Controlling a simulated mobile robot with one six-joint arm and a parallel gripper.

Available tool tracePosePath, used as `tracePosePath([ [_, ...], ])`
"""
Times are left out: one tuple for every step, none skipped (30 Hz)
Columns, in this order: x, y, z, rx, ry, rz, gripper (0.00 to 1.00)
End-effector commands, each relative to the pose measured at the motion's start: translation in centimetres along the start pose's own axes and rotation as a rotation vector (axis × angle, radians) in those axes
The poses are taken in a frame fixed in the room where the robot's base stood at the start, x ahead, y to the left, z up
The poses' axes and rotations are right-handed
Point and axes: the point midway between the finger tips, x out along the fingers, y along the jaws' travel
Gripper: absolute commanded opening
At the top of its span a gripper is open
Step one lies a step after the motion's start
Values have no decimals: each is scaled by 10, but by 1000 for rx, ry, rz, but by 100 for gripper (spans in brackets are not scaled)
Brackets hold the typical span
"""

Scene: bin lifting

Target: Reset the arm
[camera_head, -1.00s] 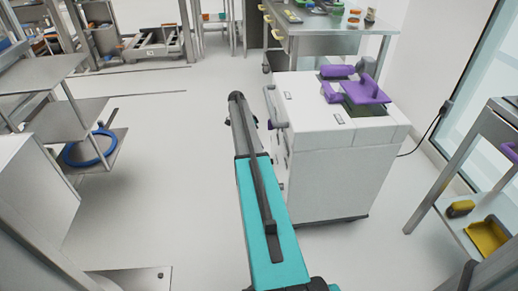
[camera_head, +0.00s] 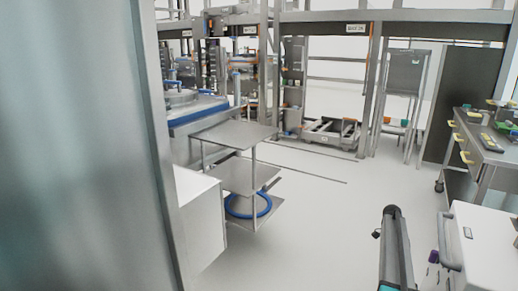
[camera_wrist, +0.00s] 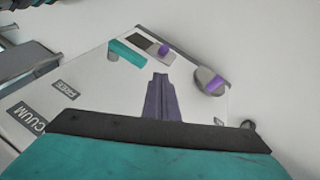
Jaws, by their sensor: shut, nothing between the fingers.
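My gripper (camera_wrist: 160,85) shows in the wrist view as two dark purple-grey fingers pressed together. It is shut and empty, and it points over a white panel (camera_wrist: 98,95). I cannot tell whether the fingers touch the panel. In the head view my arm link stands at the lower right, beside the white cabinet (camera_head: 490,250). The gripper itself cannot be made out in that view.
The white panel carries dark labels, a teal bar (camera_wrist: 128,53) and a grey-and-purple knob (camera_wrist: 210,82). A tiered metal stand (camera_head: 235,136) with a blue ring (camera_head: 248,205) is left of centre. A steel table (camera_head: 490,148) stands right. The middle floor is clear.

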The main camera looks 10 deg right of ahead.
Motion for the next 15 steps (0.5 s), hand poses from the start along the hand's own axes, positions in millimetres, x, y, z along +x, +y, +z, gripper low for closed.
tracePosePath([
  [-3,0,17,-23,5,7,0],
  [-2,-1,28,-37,9,11,0],
  [0,0,43,-56,13,19,0],
  [2,2,55,-71,17,25,0],
  [4,4,68,-87,21,31,0],
  [8,10,84,-108,26,41,0],
  [12,14,97,-124,29,47,0],
  [16,19,109,-139,31,55,0],
  [20,26,126,-161,34,63,0],
  [24,32,138,-176,36,71,0],
  [28,38,151,-193,38,77,0],
  [34,47,167,-214,40,85,0],
  [38,54,180,-232,42,90,0],
  [43,62,192,-249,44,95,0],
  [49,73,208,-275,46,102,0],
])
